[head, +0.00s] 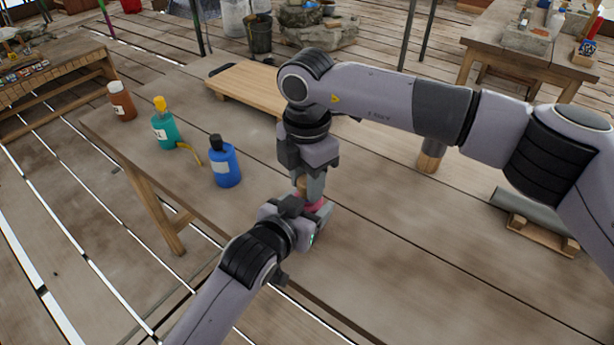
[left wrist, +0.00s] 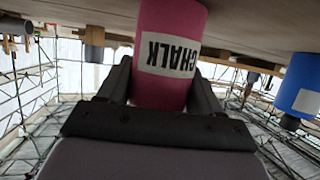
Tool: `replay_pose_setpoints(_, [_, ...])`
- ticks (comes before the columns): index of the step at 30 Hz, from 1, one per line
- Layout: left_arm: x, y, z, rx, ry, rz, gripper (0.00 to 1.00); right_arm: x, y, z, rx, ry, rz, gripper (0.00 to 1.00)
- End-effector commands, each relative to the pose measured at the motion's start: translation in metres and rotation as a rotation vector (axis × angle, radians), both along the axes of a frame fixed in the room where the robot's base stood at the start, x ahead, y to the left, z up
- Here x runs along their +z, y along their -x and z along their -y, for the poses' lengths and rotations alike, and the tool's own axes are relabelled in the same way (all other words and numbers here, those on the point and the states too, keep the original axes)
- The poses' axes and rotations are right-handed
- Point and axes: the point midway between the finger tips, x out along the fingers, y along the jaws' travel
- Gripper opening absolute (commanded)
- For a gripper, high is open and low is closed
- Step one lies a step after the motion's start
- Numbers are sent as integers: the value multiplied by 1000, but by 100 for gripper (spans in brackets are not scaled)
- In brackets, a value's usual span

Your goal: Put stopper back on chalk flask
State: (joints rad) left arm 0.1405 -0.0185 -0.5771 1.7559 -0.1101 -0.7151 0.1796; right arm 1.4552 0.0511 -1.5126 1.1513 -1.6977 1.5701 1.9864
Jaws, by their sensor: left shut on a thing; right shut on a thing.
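The pink chalk flask (head: 318,205) is mostly hidden behind my grippers in the head view. In the left wrist view the flask (left wrist: 168,88) shows large and inverted, with a white CHALK label, between the fingers. My left gripper (head: 307,213) is shut on it near the table's front edge. My right gripper (head: 308,185) comes down from above, directly over the flask, shut on a small tan stopper (head: 301,184). The stopper is at or just above the flask's mouth; I cannot tell whether they touch.
A blue flask (head: 225,167), a teal flask (head: 164,130) with yellow top and a brown flask (head: 122,102) stand to the left on the table (head: 400,235). A wooden board (head: 247,86) lies behind. A grey cylinder (head: 530,208) on a wooden cradle (head: 541,235) is at right.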

Motion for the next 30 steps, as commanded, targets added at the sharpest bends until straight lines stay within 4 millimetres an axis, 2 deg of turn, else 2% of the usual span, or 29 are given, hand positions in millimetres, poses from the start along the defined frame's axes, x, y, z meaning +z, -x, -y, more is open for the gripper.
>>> replay_pose_setpoints(10, [-1,0,0,0,-1,-2,10,-8,0,0,0,1,-2,3])
replay_pose_setpoints(11, [-1,0,0,0,-1,-2,10,-8,0,0,0,1,-1,39])
replay_pose_setpoints(13, [-1,0,0,0,-1,-2,10,-8,0,0,0,1,-1,62])
replay_pose_setpoints(14, [-1,0,0,0,-1,-2,10,-8,0,0,0,1,-1,65])
replay_pose_setpoints(23, [-1,0,0,0,-1,-2,10,-6,0,0,0,0,0,65])
replay_pose_setpoints(26, [-1,0,0,0,-1,-2,10,2,-1,0,0,0,2,65])
replay_pose_setpoints(30, [-1,0,0,0,-1,-2,10,27,-1,0,1,0,4,65])
